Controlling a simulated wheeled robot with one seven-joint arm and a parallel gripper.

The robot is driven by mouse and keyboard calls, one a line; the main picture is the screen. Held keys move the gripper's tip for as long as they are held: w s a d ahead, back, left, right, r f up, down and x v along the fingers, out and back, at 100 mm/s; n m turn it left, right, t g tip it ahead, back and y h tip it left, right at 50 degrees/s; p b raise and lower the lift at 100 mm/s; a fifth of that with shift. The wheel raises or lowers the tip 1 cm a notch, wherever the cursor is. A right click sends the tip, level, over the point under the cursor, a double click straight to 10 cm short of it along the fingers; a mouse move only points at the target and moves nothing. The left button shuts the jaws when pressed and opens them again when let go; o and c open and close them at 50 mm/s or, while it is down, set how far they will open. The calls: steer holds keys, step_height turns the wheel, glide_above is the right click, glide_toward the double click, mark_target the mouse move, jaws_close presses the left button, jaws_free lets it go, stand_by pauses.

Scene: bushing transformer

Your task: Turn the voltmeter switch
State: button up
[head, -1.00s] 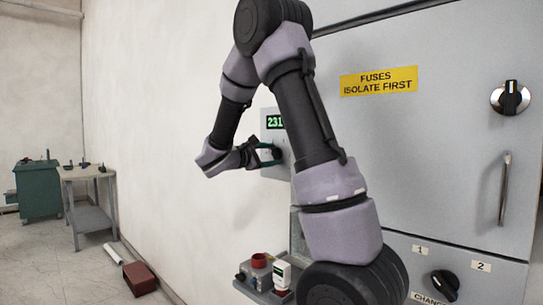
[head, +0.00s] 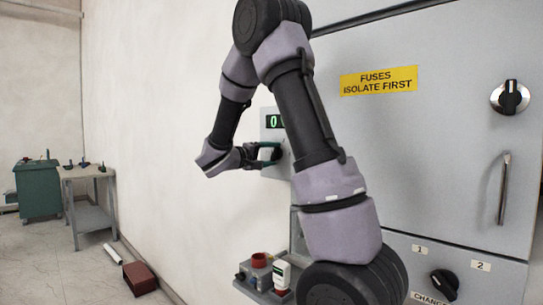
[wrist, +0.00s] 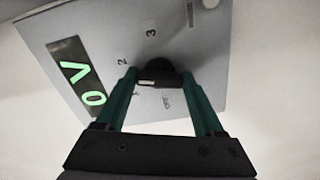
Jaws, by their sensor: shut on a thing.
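The voltmeter is a light grey wall panel (wrist: 205,50) with a dark display (wrist: 75,72) that reads "0 V" in green. Its black switch knob (wrist: 157,66) has marks around it; I read "2", "3" and "OFF", the last one small and blurred. My gripper (wrist: 158,80) is shut on the knob, with one green finger on each side of it. In the head view the display (head: 274,121) shows a green "0", and my gripper (head: 270,152) is at the panel just below. My arm hides the panel's right part there.
To the right is a large grey cabinet with a yellow "FUSES ISOLATE FIRST" label (head: 378,81), a rotary knob (head: 510,97) and a handle (head: 504,189). A small shelf with items (head: 262,275) sits below. A table (head: 90,190) stands far left.

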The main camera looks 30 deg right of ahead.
steer(key=shift+f+m, duration=0.1)
steer(key=shift+m, duration=1)
steer(key=o, duration=1.4)
steer(key=shift+a, duration=0.1)
steer(key=v, duration=1)
steer(key=shift+s+a, duration=0.15)
steer(key=shift+a, duration=0.2)
